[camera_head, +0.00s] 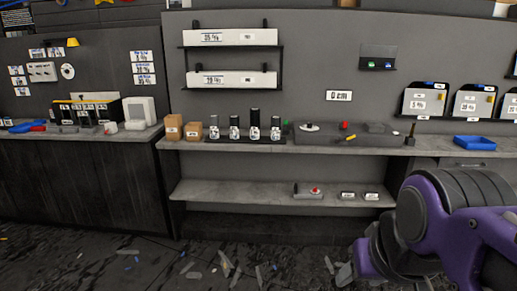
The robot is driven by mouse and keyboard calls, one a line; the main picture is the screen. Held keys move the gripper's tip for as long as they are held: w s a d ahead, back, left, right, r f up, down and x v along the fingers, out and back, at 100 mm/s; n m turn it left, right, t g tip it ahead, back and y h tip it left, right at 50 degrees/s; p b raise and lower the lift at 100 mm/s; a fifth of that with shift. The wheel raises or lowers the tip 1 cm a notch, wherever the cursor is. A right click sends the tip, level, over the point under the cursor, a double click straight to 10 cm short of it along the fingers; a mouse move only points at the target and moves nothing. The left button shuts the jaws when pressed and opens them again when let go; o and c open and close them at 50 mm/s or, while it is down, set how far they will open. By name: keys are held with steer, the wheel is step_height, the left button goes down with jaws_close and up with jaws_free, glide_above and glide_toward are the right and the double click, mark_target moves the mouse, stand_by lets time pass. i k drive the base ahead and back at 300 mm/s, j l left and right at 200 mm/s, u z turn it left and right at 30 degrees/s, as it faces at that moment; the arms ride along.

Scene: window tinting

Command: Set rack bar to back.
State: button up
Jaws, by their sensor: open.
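A black wall rack (281,62) with two levels hangs on the grey panel, left of centre. Its upper level carries a white board marked 35 % (250,37), and its lower level a white board marked 18 % (248,79). Thin dark uprights stand at both sides of the boards. Which part is the rack bar, and whether it sits front or back, I cannot tell. My purple and black arm fills the lower right, well away from the rack. My gripper does not show.
A grey counter (440,147) holds brown boxes (174,127), several black-topped cylinders (254,125), a dark tray (335,138) and a blue tray (474,143). A lower shelf (240,194) has small items at right. A side counter (30,135) stands left. Scraps litter the floor.

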mark_target(80, 96)
steer(key=i+u, duration=0.25)
steer(key=i, duration=0.3)
steer(key=i+l+u, duration=0.1)
steer(key=i+u, duration=0.15)
steer(key=i, duration=0.3)
steer(key=i+j+u, duration=0.2)
steer(key=i, duration=0.3)
steer(key=i+u, duration=0.25)
steer(key=i, duration=0.25)
steer(key=i+j, duration=0.75)
